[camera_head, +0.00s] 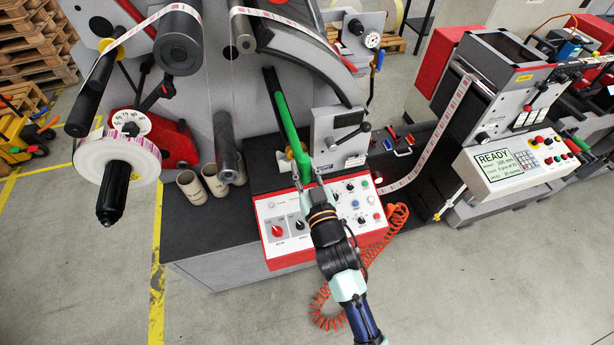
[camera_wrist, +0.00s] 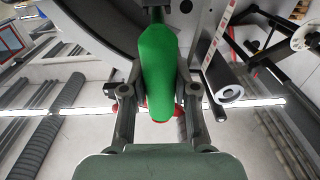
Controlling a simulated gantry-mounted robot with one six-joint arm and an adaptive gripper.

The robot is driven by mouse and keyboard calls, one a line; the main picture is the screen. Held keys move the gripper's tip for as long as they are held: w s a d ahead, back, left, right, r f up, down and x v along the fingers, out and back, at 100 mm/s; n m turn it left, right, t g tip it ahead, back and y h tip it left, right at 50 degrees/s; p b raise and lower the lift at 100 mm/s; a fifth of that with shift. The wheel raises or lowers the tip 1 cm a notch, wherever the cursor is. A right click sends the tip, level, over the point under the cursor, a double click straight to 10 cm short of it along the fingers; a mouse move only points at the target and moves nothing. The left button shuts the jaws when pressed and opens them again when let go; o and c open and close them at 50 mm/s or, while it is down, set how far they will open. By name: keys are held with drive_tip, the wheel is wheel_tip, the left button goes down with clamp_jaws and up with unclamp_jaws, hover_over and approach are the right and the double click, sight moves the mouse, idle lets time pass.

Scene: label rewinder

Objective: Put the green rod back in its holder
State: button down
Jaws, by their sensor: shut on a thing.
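The green rod (camera_head: 288,125) shows in the head view in front of the grey machine panel, slanting from upper left to lower right, with a dark part at its upper end. My gripper (camera_head: 307,184) is shut on its lower end. In the wrist view the green rod (camera_wrist: 159,70) lies between the two fingers of my gripper (camera_wrist: 160,105) and points away from the palm. Its dark far end runs up against the machine there. I cannot tell which part is the rod's holder, nor whether the rod touches it.
A control panel (camera_head: 290,222) with knobs and buttons lies below my gripper. A grey block with a black lever (camera_head: 340,140) stands just right of the rod. Cardboard cores (camera_head: 214,180) and a dark roller (camera_head: 226,145) are to the left. A coiled orange hose (camera_head: 398,222) hangs at right.

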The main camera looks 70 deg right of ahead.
drive_tip(key=shift+b+x, duration=0.35)
drive_tip(key=shift+x, duration=0.95)
drive_tip(key=shift+f, duration=0.25)
drive_tip(key=shift+f+b, duration=0.55)
drive_tip(key=shift+f+b, duration=0.35)
drive_tip(key=shift+f, duration=0.05)
drive_tip(key=c, duration=0.8)
unclamp_jaws()
